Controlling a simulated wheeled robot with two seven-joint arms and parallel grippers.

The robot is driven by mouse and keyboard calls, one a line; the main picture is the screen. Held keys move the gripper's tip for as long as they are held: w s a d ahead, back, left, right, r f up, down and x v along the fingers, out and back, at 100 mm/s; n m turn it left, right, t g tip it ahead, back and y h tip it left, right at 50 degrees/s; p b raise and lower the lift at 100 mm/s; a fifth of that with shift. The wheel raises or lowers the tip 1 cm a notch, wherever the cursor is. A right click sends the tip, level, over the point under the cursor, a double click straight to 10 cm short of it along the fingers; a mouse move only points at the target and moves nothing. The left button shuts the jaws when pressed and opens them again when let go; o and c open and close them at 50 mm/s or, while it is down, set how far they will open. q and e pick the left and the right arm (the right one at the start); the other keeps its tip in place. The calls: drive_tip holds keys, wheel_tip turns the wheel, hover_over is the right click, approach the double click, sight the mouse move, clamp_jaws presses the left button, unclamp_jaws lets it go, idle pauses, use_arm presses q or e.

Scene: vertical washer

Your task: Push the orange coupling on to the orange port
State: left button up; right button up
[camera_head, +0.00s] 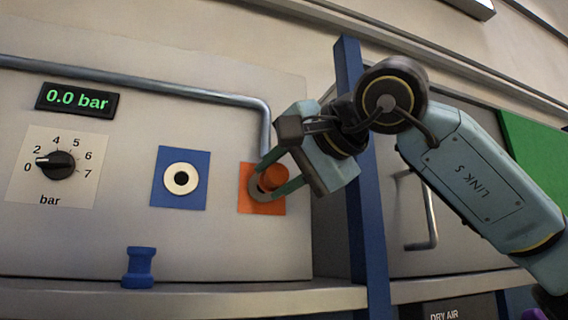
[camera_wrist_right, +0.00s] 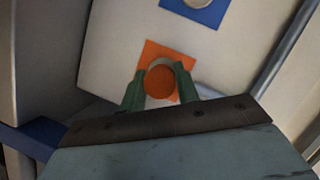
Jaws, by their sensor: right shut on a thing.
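The orange coupling (camera_head: 272,177) is between the green fingers of my right gripper (camera_head: 270,180), in front of the orange port's square plate (camera_head: 247,201). In the right wrist view, the fingers of my right gripper (camera_wrist_right: 160,85) are shut on the sides of the coupling (camera_wrist_right: 160,82), seen end-on. The orange plate (camera_wrist_right: 152,50) shows behind it, with part of the pale port ring (camera_head: 256,191) beside the coupling. I cannot tell whether the coupling touches the port. My left gripper is not in view.
A blue plate with a pale ring port (camera_head: 181,179) is left of the orange one. A blue coupling (camera_head: 139,267) stands on the ledge (camera_head: 210,299) below. A grey pipe (camera_head: 266,125) and a blue post (camera_head: 362,215) are close to my right gripper. The gauge (camera_head: 77,100) reads 0.0 bar.

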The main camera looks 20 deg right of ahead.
drive_tip(key=shift+w, duration=0.9)
drive_tip(key=shift+p, duration=0.45)
idle(1.1)
drive_tip(key=shift+w+p, duration=0.3)
drive_tip(key=shift+w, duration=0.25)
idle(0.3)
drive_tip(key=o, duration=1)
drive_tip(key=b+v, duration=0.3)
drive_tip(key=v, duration=1)
drive_tip(key=shift+s, duration=0.2)
